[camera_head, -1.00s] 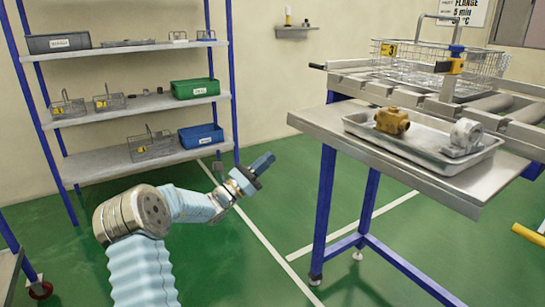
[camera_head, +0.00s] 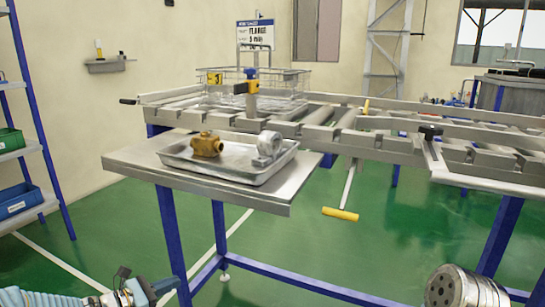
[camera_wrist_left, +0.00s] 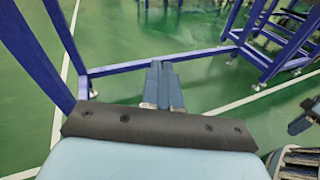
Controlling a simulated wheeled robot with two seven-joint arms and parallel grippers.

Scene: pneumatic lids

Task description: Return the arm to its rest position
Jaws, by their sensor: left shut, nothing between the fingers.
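My left gripper (camera_head: 158,288) shows at the lower left of the head view, low in front of the steel table and apart from it. In the left wrist view its fingers (camera_wrist_left: 162,85) are closed together with nothing between them. Below them is green floor. The light-blue sleeve of my left arm runs off the lower left of the head view. A round grey joint of my other arm shows at the lower right, but the right gripper itself is not identifiable in the head view.
A steel table (camera_head: 200,187) on blue legs holds a tray (camera_head: 270,176) with a brass part (camera_head: 207,144) and a grey part (camera_head: 267,147). Behind it, a wire basket (camera_head: 290,88) stands on a roller conveyor (camera_head: 375,122). A shelf rack (camera_head: 38,120) stands at left. Green floor is open around the table.

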